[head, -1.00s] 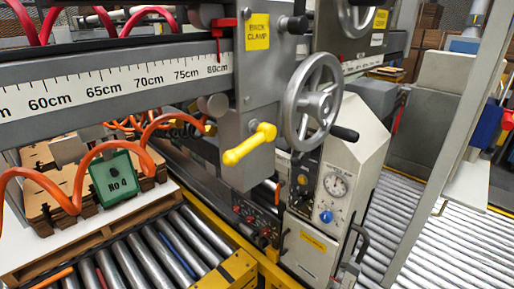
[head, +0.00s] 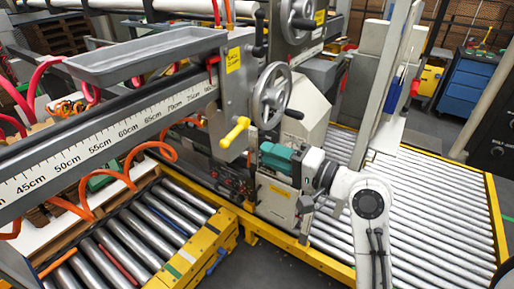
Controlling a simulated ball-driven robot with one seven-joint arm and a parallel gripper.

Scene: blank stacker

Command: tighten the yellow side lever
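My white arm reaches in from the lower right. My gripper (head: 264,158), with a teal body, is to the right of the lever and a little lower in the picture, apart from it. Its fingers are too small and too much covered to tell their opening. Nothing is seen held.
A grey handwheel (head: 271,95) stands just right of and above the lever. A long ruled beam (head: 110,135) runs to the left, with an orange coiled hose (head: 130,165) below it. Roller conveyors (head: 430,205) with yellow frames lie below and to the right.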

